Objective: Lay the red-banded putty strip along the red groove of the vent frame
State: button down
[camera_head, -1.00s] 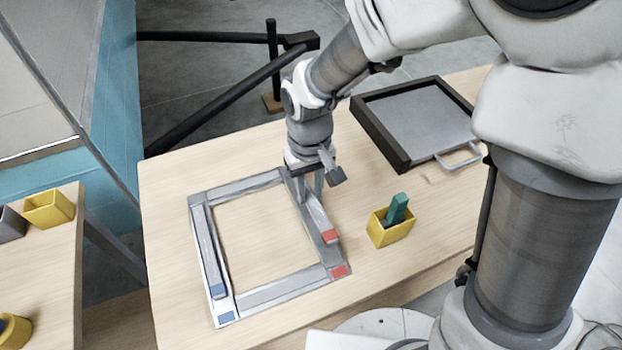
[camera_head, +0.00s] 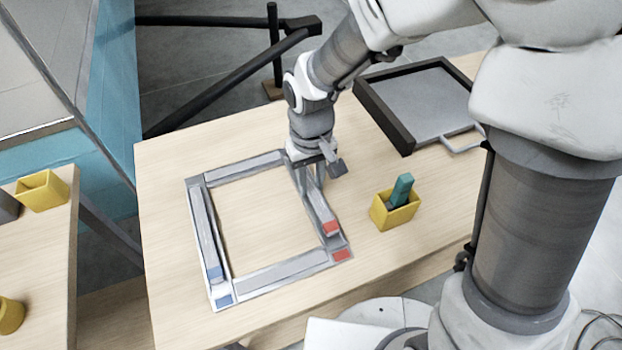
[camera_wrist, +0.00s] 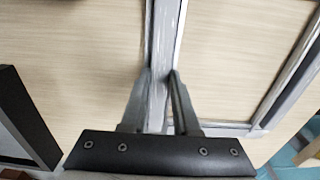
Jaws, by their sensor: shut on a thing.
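The vent frame (camera_head: 265,273) lies flat on the table, with a red mark (camera_head: 341,255) at the near end of its right side. The grey putty strip with a red band (camera_head: 332,227) runs along that right side, band end toward the red mark. My gripper (camera_head: 314,184) is above the right side, shut on the strip near its far part. In the wrist view the strip (camera_wrist: 163,40) passes between my fingertips (camera_wrist: 160,74). I cannot tell whether it touches the groove, which it largely hides. A blue-banded strip (camera_head: 205,238) lies along the frame's left side.
A yellow box (camera_head: 395,214) holding a teal item (camera_head: 401,190) stands right of the frame. A black-rimmed grey tray (camera_head: 405,136) with a handle is at the back right. A side table with yellow bins (camera_head: 41,191) stands at the left. The frame's middle is bare.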

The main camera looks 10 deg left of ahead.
jog(key=shift+f+b, duration=0.4)
jog(key=shift+f, duration=0.1)
dwell(0.7)
jog(key=c, duration=0.6)
grip_release()
